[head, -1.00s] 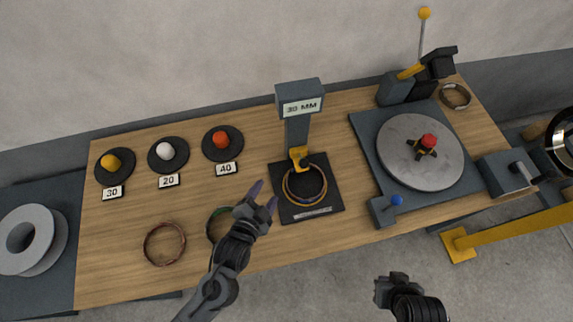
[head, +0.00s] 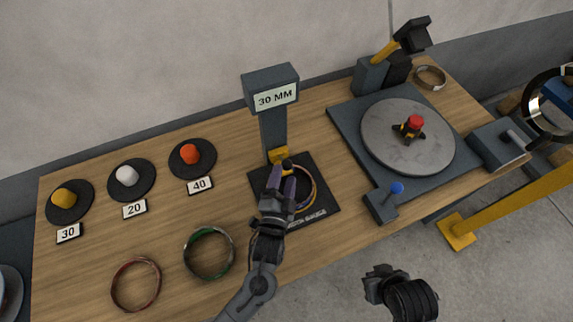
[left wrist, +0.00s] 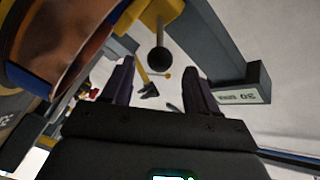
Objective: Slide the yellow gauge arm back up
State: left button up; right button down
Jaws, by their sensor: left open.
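The gauge stand (head: 271,128) rises at the back of a black base plate, with a "30 MM" display (head: 275,97) on top. Its yellow gauge arm (head: 279,155) sits low on the post, over a coil (head: 312,192) lying on the plate. My left gripper (head: 281,176) is open, just in front of the arm and over the coil. In the left wrist view, the arm's black round knob (left wrist: 160,59) shows beyond and between the two open fingers (left wrist: 160,92); I see no contact. My right gripper (head: 377,283) is low, off the table's front edge; its fingers are unclear.
A red coil (head: 137,285) and a green coil (head: 209,253) lie at the front left. Numbered discs with yellow, white and orange knobs (head: 192,154) stand behind them. A turntable (head: 407,136) and a blue-knobbed lever (head: 396,188) stand to the right.

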aim_at(287, 165)
pick_arm(q)
jog(key=shift+w+d+b, duration=0.2)
jog(key=shift+w+d, duration=0.05)
jog(key=shift+w, duration=1)
jog(key=shift+w+d+b, duration=0.15)
jog(key=shift+w+d, duration=0.1)
jog(key=shift+w, duration=0.95)
grip_shut()
